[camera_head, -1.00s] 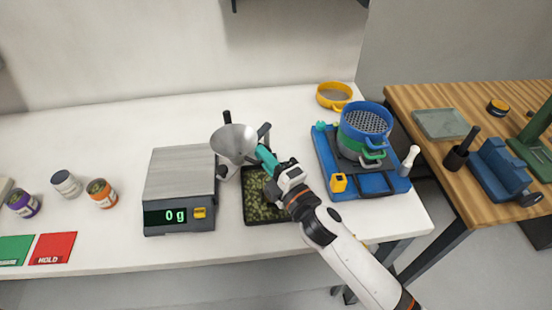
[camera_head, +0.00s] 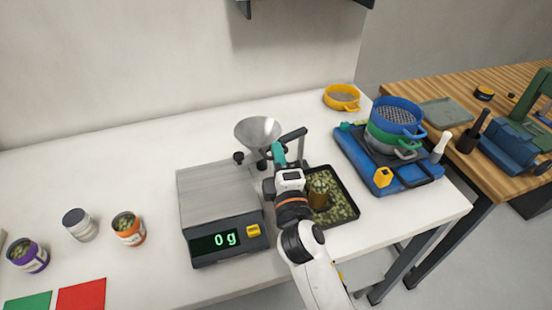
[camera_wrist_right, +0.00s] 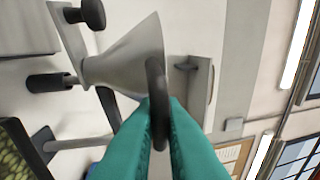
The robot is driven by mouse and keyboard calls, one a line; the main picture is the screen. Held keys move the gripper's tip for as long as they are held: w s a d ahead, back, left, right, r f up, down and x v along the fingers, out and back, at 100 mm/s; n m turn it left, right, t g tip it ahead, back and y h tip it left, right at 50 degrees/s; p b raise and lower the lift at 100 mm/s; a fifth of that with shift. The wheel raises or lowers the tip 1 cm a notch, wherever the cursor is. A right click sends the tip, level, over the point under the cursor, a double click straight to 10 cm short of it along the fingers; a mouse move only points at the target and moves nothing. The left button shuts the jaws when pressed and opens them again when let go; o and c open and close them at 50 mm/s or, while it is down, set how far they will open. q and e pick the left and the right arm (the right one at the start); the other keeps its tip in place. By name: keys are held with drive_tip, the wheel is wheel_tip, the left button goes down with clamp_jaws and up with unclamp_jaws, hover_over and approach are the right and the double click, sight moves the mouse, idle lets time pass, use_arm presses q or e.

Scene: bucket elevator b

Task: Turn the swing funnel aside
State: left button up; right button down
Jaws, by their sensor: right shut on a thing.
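The swing funnel (camera_head: 258,130) is a grey metal cone on a dark stand, behind the scale's right back corner. It also shows large in the right wrist view (camera_wrist_right: 130,60), lying sideways in the picture. My right gripper (camera_head: 278,155) has teal fingers and is at the funnel's near right side. In the right wrist view its fingers (camera_wrist_right: 158,112) are shut on a dark handle beside the funnel's rim. The stand's dark arm and post (camera_head: 295,137) are just right of the funnel. My left gripper is in no view.
The scale (camera_head: 215,192) reads 0 g. A blue base (camera_head: 352,150) with stacked sieves (camera_head: 396,115) stands farther right. Several tins stand left, with clear table behind them.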

idle(0.4)
drive_tip(key=c, duration=1.5)
unclamp_jaws()
drive_tip(key=shift+b+v, duration=1.4)
drive_tip(key=shift+v, duration=4.55)
drive_tip(key=shift+a+f, duration=0.1)
drive_tip(key=shift+a, duration=0.05)
